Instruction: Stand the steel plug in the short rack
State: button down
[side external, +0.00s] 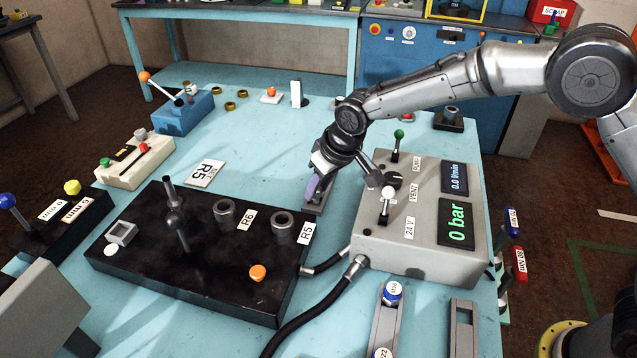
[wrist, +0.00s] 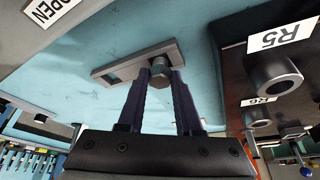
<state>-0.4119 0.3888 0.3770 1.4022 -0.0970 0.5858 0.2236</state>
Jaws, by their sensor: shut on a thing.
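My gripper (side external: 312,192) points down between the black hose panel and the grey control box. In the wrist view its two purple fingers (wrist: 161,82) are closed on a small grey steel piece, which looks like the steel plug (wrist: 159,70). A short grey slotted bar (wrist: 110,74), seemingly the short rack, lies on the blue table under the fingertips. It also shows behind the fingers in the side view (side external: 326,197). The plug overlaps the bar's right part; an open slot shows at its left. I cannot tell whether the plug is seated or just above.
The black panel (side external: 150,240) with sockets R6 (side external: 224,212) and R5 (side external: 283,226) stands left of my gripper. The control box (side external: 400,240) with levers stands close on the right. Two grey slotted holders (side external: 380,335) (side external: 463,335) lie in front.

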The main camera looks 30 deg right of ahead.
jog(key=shift+f, duration=0.6)
jog(key=c, duration=0.5)
grip_release()
jog(key=v, duration=1.3)
jog(key=shift+s+r, duration=0.2)
jog(key=shift+r, duration=0.1)
jog(key=shift+d, duration=0.1)
